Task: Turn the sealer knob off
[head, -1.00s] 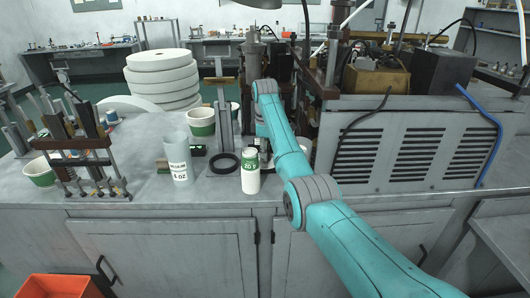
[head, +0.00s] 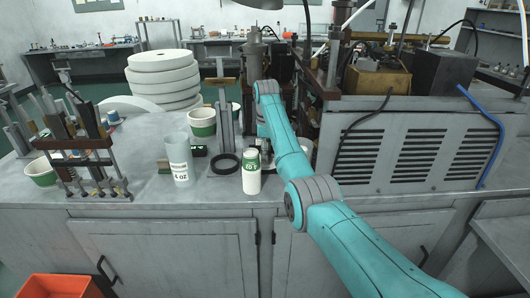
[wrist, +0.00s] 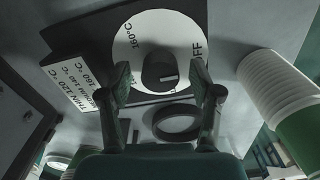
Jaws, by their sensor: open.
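The sealer knob (wrist: 158,72) is a dark round knob in the middle of a white dial (wrist: 148,28) in the wrist view. The dial is printed with 160°C on the left and OFF on the right. A short pale mark shows on the knob's right side. My gripper (wrist: 161,84) is open, with one finger on each side of the knob in the picture. I see no clear contact with the knob, and the depth between them is hard to judge. In the head view my arm hides the knob and most of the gripper.
A white temperature card (wrist: 72,80) lies left of the dial. A dark ring (wrist: 177,122) is below it, and stacked cups (wrist: 285,95) are close on the right.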

